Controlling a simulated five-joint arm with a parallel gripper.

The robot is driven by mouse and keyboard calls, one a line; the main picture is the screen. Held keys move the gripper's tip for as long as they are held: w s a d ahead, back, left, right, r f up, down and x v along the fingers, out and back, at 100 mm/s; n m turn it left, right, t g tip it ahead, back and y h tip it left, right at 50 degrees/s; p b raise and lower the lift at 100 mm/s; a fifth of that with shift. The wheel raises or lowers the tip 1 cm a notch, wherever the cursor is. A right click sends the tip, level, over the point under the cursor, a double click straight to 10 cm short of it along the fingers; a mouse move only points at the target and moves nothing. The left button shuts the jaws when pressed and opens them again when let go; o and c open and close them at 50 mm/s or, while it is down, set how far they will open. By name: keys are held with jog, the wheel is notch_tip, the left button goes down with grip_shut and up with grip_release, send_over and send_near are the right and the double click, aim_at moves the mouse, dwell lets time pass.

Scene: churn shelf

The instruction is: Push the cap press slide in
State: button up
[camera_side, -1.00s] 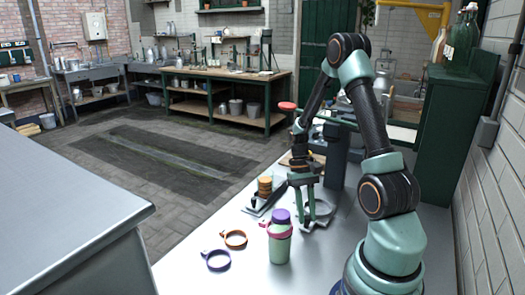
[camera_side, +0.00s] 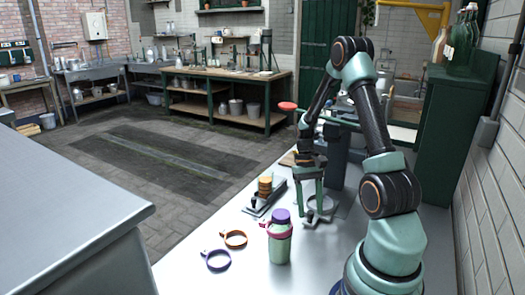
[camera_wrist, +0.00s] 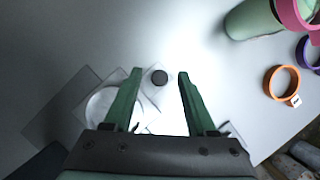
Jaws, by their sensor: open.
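The cap press stands on the bench under my arm in the side view, with a dark upright column (camera_side: 335,158) and a lever with a red knob (camera_side: 287,106). Its pale slide plate with a round ring (camera_side: 322,207) is at the foot of the column; my fingers partly cover it. In the wrist view the slide (camera_wrist: 103,106) shows left of and behind my fingers, and a small dark round knob (camera_wrist: 160,78) lies between the fingertips. My gripper (camera_side: 309,211) is open and points down over the slide's front. I cannot tell whether the fingers touch the knob.
A green bottle (camera_side: 280,246) with a purple cap and pink band stands near the slide. An orange ring (camera_side: 235,239) and a purple ring (camera_side: 218,260) lie left of it. A dark holder with stacked orange caps (camera_side: 265,186) stands left of my gripper.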

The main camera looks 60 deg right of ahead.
notch_tip(320, 180, up, 20)
jog(key=shift+f, duration=0.15)
jog(key=shift+f, duration=0.15)
dwell(0.4)
jog(key=f+t+h, duration=0.1)
jog(key=f, duration=0.5)
jog(key=f+t+h, duration=0.1)
jog(key=f, duration=0.6)
jog(key=f+t+h, duration=0.1)
jog(key=f, duration=0.5)
jog(key=shift+s+a+f, duration=0.2)
jog(key=shift+f, duration=0.1)
grip_shut()
dwell(0.8)
